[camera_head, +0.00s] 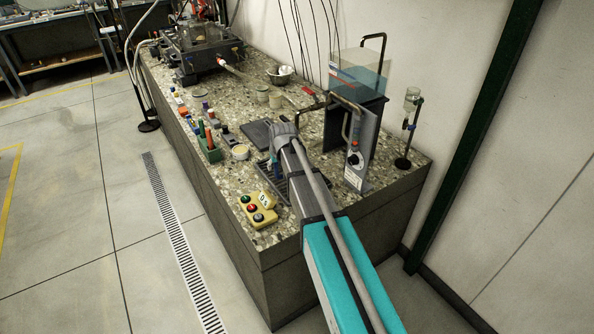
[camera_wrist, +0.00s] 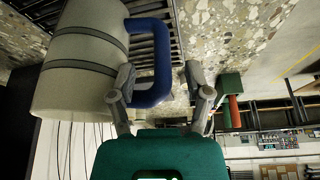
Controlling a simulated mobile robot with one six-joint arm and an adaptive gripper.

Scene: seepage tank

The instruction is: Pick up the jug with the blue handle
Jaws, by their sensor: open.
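The jug (camera_wrist: 85,60) fills the upper left of the wrist view, a pale body with grey bands. Its blue handle (camera_wrist: 163,65) sticks out to the right. My gripper (camera_wrist: 162,80) is open, one finger on each side of the handle's outer bar as seen in this view. I cannot tell whether a finger touches it. In the head view my arm reaches over the bench to my gripper (camera_head: 283,132). The jug is mostly hidden there; a small blue patch shows left of the arm, too small to tell.
A dark slatted rack (camera_wrist: 150,13) lies by the jug. A green holder (camera_head: 210,152) with orange-red pieces stands to the left on the speckled bench (camera_head: 225,195). A yellow button box (camera_head: 257,210) is at the front. The water tank (camera_head: 358,75) stands behind right.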

